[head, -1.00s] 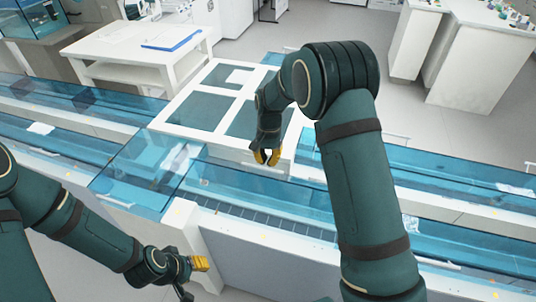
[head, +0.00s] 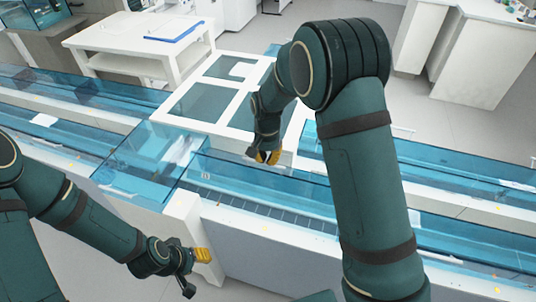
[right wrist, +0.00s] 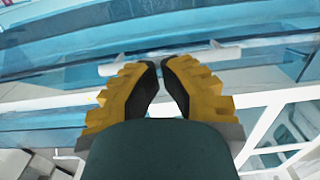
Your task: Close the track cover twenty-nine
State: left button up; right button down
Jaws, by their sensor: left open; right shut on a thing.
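The track cover (head: 262,180) is a clear blue panel over the near track, in the middle of the head view. I cannot read a number on it. My right gripper (head: 263,156) is at the cover's far edge. In the right wrist view, its yellow fingers (right wrist: 160,72) are shut on a pale handle bar (right wrist: 225,54) that runs crosswise at the fingertips. The exact contact is partly hidden by the fingers. My left gripper (head: 197,272) is open and empty, low in front of the white track wall.
A white frame with dark panels (head: 232,98) lies behind the right gripper. A clear blue box section (head: 140,165) stands at left. More blue-covered track (head: 455,185) runs right. A white table (head: 135,42) is at the back left.

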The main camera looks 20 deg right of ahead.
jog(key=shift+s+a+f, duration=0.1)
jog(key=shift+s+a, duration=0.2)
jog(key=shift+s, duration=0.05)
pick_arm(q)
jog(key=shift+d+f+b, duration=0.1)
jog(key=shift+f+b, duration=1.15)
jog(key=shift+f, duration=0.2)
pick_arm(e)
jog(key=s+a+f+t, duration=0.1)
jog(key=s+a+f, duration=0.5)
jog(key=s, duration=0.3)
jog(key=shift+s+a+f+h, duration=0.15)
jog(key=shift+s+f+h, duration=0.05)
jog(key=shift+h, duration=0.2)
